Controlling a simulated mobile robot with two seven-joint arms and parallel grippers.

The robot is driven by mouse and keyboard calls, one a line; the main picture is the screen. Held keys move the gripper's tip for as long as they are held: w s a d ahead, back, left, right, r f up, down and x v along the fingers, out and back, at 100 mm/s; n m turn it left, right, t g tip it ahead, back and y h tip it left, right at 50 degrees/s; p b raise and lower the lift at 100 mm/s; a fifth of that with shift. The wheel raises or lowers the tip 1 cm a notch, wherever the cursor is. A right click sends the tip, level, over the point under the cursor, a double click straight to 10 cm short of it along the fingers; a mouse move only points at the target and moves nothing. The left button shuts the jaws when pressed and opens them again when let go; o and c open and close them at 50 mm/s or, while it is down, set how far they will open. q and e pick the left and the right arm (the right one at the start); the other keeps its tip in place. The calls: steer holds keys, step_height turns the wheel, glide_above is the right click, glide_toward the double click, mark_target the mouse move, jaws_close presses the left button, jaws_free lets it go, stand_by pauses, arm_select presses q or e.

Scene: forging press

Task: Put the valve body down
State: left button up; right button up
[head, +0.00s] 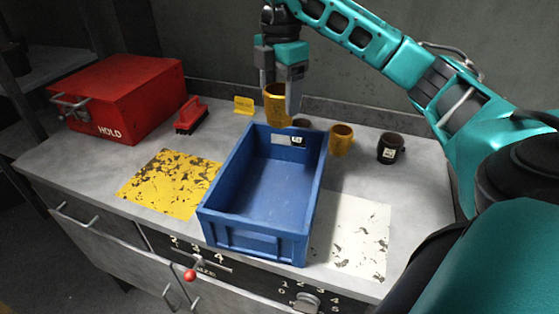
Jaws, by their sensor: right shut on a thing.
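My right gripper (281,92) points down behind the far end of the blue crate, near the back of the worktop. It is shut on a mustard-yellow, rounded piece (275,105), which I take to be the valve body. The fingers hide part of it, so its full shape is unclear. Its lower end is just beyond the crate's far rim, and I cannot tell whether it touches the worktop. My left gripper is not in view.
The open blue crate (228,228) looks empty inside. A yellow worn mat (168,184) lies left, a white worn mat (360,236) right. A red HOLD box (125,95), red brush (190,115), yellow sign (244,105), yellow mug (341,139) and black mug (390,149) stand around.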

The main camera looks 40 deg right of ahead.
mark_target(280, 116)
steer(key=shift+f+b, duration=1.05)
steer(key=shift+f, duration=7.45)
steer(key=shift+f, duration=0.15)
steer(key=o, duration=1.4)
steer(key=shift+c, duration=0.2)
steer(key=shift+r, duration=0.55)
step_height(280, 116, up, 11)
steer(key=shift+r+p, duration=0.1)
steer(key=shift+p, duration=0.2)
